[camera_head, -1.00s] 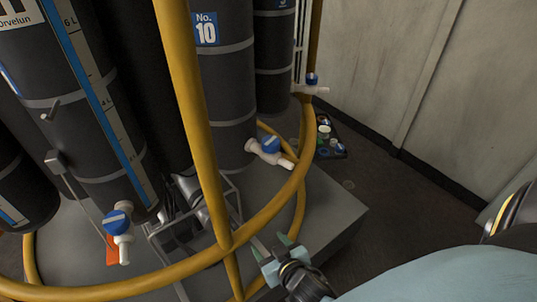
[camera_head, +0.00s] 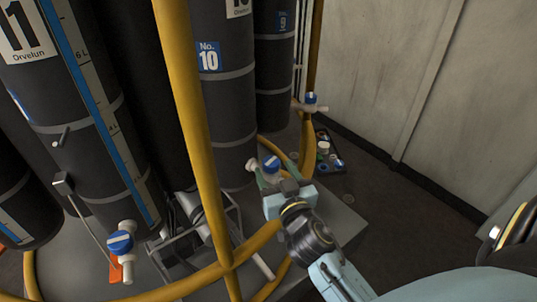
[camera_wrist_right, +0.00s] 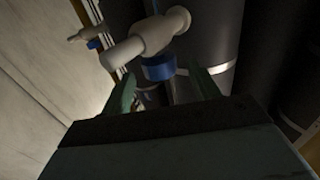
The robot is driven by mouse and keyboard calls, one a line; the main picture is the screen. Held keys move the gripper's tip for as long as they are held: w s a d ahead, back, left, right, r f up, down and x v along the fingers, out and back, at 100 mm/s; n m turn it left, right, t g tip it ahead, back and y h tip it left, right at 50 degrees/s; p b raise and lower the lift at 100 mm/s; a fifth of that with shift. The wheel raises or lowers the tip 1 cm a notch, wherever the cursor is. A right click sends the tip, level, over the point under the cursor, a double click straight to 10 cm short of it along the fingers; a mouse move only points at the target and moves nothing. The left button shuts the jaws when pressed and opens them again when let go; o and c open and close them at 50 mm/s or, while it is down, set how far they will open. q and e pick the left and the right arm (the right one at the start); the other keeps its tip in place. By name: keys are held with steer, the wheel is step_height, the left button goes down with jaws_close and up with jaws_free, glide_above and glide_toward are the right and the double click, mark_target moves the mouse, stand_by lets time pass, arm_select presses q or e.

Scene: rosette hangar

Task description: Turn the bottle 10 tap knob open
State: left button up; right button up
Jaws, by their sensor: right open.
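The No. 10 bottle (camera_head: 222,110) is a dark grey cylinder with light bands and a blue label. Its tap has a blue knob (camera_head: 271,165) low on the bottle's right side. My right gripper (camera_head: 272,172) is open at this tap, and its fingers and body partly hide the white tap body. In the right wrist view the white tap (camera_wrist_right: 148,38) and blue knob (camera_wrist_right: 158,68) show upside down. The knob sits between the two green fingertips, apart from them as far as I can see. My left gripper is not in view.
A yellow tube rail (camera_head: 190,110) stands in front of the bottles and curves around the platform (camera_head: 335,225). The bottle 11 tap (camera_head: 121,243) is at lower left, another blue tap (camera_head: 310,99) at upper right. A tray of small items (camera_head: 328,152) lies near the wall.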

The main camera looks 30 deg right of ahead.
mark_target(268, 158)
steer(key=x, duration=0.5)
steer(key=shift+w+d+p, duration=0.1)
steer(key=shift+w+p, duration=0.2)
steer(key=shift+w, duration=0.1)
steer(key=shift+c, duration=0.3)
steer(key=c, duration=0.9)
